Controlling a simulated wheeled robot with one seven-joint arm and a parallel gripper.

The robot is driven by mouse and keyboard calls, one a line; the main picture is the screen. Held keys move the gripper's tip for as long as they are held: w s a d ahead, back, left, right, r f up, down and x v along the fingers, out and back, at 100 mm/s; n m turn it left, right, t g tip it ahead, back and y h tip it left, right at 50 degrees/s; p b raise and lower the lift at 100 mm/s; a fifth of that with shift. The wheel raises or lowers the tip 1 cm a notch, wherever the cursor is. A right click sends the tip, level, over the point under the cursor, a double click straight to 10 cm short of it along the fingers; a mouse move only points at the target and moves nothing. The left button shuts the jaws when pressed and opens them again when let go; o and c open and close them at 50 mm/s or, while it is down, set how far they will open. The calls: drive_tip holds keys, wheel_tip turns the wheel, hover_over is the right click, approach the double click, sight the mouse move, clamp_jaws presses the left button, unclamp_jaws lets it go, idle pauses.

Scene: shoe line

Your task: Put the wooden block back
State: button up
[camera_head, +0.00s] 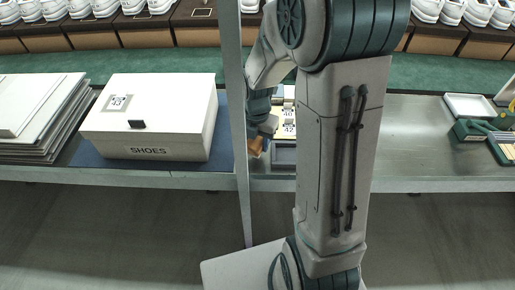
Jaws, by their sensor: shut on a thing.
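The wooden block (254,147), small and brown, is at the end of my gripper (263,138), just right of the grey post. My gripper is shut on it, above the front part of the table. Part of the gripper is hidden by the post and by my arm. Just right of the gripper is a light tray (284,154) with pale pieces bearing dark numbers behind its front section. My arm hides the tray's right side. I cannot tell whether the block touches the tray.
A white box (187,139) marked SHOES stands on a blue mat left of the post (240,190). Flat panels (35,150) are stacked at the far left. Green tools and a white tray (468,106) lie at the right.

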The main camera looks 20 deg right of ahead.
sight(256, 148)
drive_tip(key=shift+f, duration=1.7)
drive_tip(key=shift+f, duration=0.15)
drive_tip(key=o, duration=0.6)
wheel_tip(256, 148, up, 12)
drive_tip(key=shift+r+p, duration=0.2)
drive_tip(key=shift+p, duration=0.35)
